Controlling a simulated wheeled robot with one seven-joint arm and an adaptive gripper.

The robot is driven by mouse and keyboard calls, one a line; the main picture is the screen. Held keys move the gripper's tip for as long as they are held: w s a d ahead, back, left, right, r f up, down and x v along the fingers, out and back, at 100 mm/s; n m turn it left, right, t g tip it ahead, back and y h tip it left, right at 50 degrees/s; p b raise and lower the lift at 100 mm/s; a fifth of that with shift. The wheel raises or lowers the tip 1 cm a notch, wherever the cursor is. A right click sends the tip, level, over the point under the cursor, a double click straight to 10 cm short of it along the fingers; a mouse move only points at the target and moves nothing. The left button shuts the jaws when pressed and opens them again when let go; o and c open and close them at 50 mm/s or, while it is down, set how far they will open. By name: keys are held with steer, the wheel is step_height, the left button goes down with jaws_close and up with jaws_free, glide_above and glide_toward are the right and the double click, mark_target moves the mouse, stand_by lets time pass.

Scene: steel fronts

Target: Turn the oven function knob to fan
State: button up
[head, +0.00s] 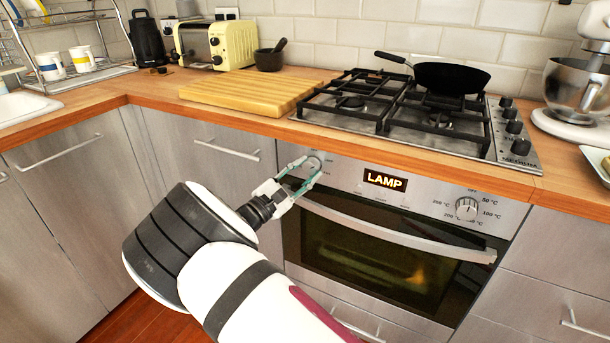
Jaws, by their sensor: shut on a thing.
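The oven (350,258) is set under the counter, with a steel control panel along its top. The function knob (314,161) is at the panel's left end, partly hidden by my gripper. My gripper (316,166) reaches it from the lower left, with its fingers shut around the knob. The display (385,180) in the panel reads "LAMP" in lit letters. A warm glow shows through the oven's glass door. The temperature knob (467,208) is at the panel's right end, with degree marks around it.
The oven door handle (400,231) runs across just below the panel, close to my gripper. The counter edge overhangs above it. A gas hob (400,112) with a black pan (450,77) and a cutting board (255,92) are on the counter.

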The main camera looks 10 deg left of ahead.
steer(key=m+g, duration=0.1)
steer(key=m, duration=0.2)
steer(key=m+g+b, duration=0.1)
steer(key=m, duration=0.3)
steer(key=shift+a+r+g, duration=0.1)
steer(key=shift+r+g, duration=0.1)
steer(key=shift+g, duration=0.2)
steer(key=m+y+b, duration=0.1)
steer(key=m, duration=0.1)
steer(key=m+g+y+b, duration=0.1)
steer(key=m, duration=0.2)
steer(key=shift+r+m, duration=0.2)
steer(key=shift+m, duration=0.1)
steer(key=o, duration=1.2)
steer(key=shift+c, duration=0.2)
steer(key=shift+r, duration=0.1)
steer(key=v, duration=1.2)
steer(key=shift+r, duration=0.2)
steer(key=shift+w, duration=0.1)
